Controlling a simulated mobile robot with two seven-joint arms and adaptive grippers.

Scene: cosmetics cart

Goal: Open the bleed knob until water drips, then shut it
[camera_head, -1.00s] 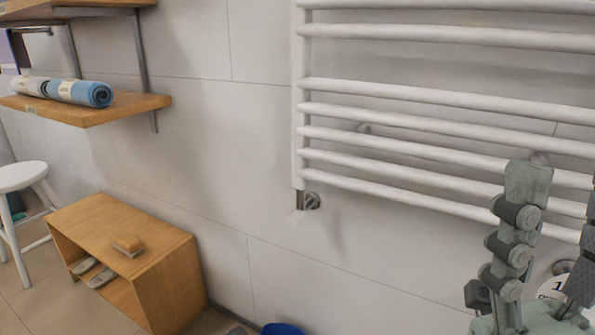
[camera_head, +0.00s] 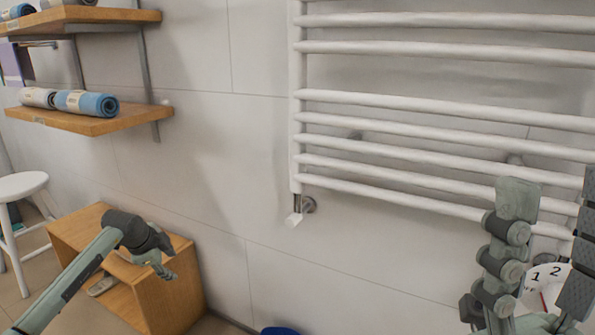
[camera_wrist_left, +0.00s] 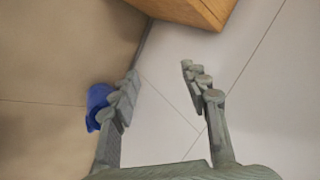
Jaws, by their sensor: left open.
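A white towel radiator (camera_head: 297,130) hangs on the wall. At its lower left end a small chrome fitting (camera_head: 309,205) has a white piece (camera_head: 293,220) at its side; I cannot tell if this is the bleed knob. No drip shows. My left gripper (camera_head: 165,264) is open and empty, low in front of the wooden bench; the left wrist view shows its fingers (camera_wrist_left: 160,72) apart. My right gripper (camera_head: 545,230) is near the radiator's lower right, its fingers apart. A white numbered dial (camera_head: 536,284) shows between them, partly hidden; I cannot tell whether they touch it.
A wooden bench (camera_head: 170,300) stands by the wall, left of the radiator. A blue bucket (camera_wrist_left: 97,104) is on the floor. A wooden shelf (camera_head: 130,122) with rolled towels (camera_head: 86,103) and a white stool (camera_head: 22,186) are at the left. The wall between shelf and radiator is clear.

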